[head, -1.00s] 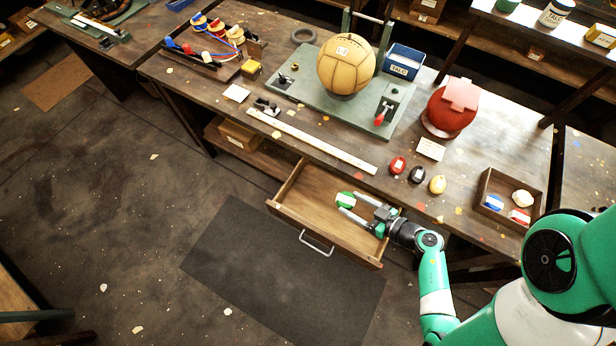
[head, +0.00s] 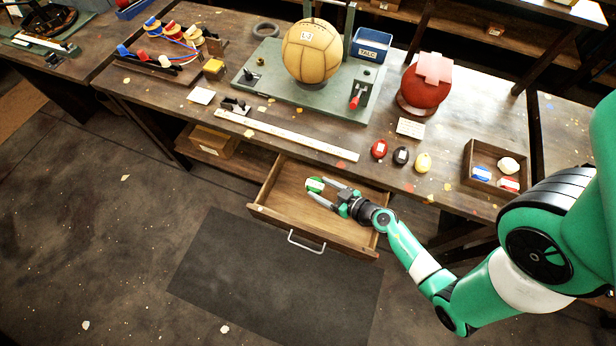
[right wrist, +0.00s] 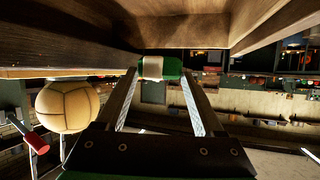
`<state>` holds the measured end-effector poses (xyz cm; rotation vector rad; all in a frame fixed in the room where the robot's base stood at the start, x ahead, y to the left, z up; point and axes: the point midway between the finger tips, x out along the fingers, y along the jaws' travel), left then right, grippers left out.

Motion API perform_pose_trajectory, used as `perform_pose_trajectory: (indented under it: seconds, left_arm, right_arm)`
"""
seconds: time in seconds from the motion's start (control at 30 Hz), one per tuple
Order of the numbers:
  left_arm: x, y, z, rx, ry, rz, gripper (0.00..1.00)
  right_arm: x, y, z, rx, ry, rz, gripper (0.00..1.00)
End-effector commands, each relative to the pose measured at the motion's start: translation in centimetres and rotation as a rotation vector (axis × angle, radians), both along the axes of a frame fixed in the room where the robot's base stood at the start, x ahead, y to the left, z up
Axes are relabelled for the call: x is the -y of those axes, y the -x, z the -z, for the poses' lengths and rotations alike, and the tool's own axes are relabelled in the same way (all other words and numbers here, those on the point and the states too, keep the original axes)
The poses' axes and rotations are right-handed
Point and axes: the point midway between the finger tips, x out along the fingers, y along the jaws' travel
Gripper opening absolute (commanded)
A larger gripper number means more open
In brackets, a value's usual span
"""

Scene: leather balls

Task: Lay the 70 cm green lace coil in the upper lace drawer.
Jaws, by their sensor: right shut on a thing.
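The green lace coil (head: 315,185), with a pale band around it, is between the fingertips of my right gripper (head: 318,192). The right gripper is shut on it; the coil also shows between the fingers in the right wrist view (right wrist: 160,68). In the head view the gripper and coil are over the open upper lace drawer (head: 283,217), toward its back left. The drawer is pulled out below the bench front. I cannot tell whether the coil touches the drawer floor. My left gripper is not in view.
A dark mat (head: 265,275) lies below the drawer.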

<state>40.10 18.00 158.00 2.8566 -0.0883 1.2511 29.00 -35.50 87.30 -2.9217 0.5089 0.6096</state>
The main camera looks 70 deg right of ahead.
Motion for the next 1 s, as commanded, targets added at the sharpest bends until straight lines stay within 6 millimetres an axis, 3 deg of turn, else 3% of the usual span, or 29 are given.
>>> perform_pose_trajectory:
  seconds: [0.03, 0.1, 0.2, 0.47, 0.57, 0.73, 1.0]
  left_arm:
    - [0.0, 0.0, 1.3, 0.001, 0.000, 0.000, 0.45]
    - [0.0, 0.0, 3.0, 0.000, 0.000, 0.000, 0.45]
    - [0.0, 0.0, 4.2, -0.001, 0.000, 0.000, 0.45]
    - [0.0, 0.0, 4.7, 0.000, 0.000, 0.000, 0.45]
    - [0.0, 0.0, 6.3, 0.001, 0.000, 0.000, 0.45]
    - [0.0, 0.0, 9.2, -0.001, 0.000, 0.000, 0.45]
    - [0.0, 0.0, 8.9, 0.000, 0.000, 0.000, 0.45]
  right_arm:
    - [0.1, -1.5, 1.4, 0.004, 0.005, -0.009, 0.00]
    - [0.4, -2.7, 3.5, 0.004, 0.003, -0.005, 0.00]
    - [0.7, -4.0, 4.9, 0.003, 0.002, -0.003, 0.00]
    - [1.0, -4.9, 5.6, 0.000, 0.002, 0.001, 0.00]
    - [1.1, -5.8, 7.3, 0.001, 0.002, -0.002, 0.00]
    - [1.1, -5.5, 9.6, 0.000, 0.002, 0.001, 0.00]
    - [1.1, -5.5, 9.2, 0.001, 0.001, 0.001, 0.00]
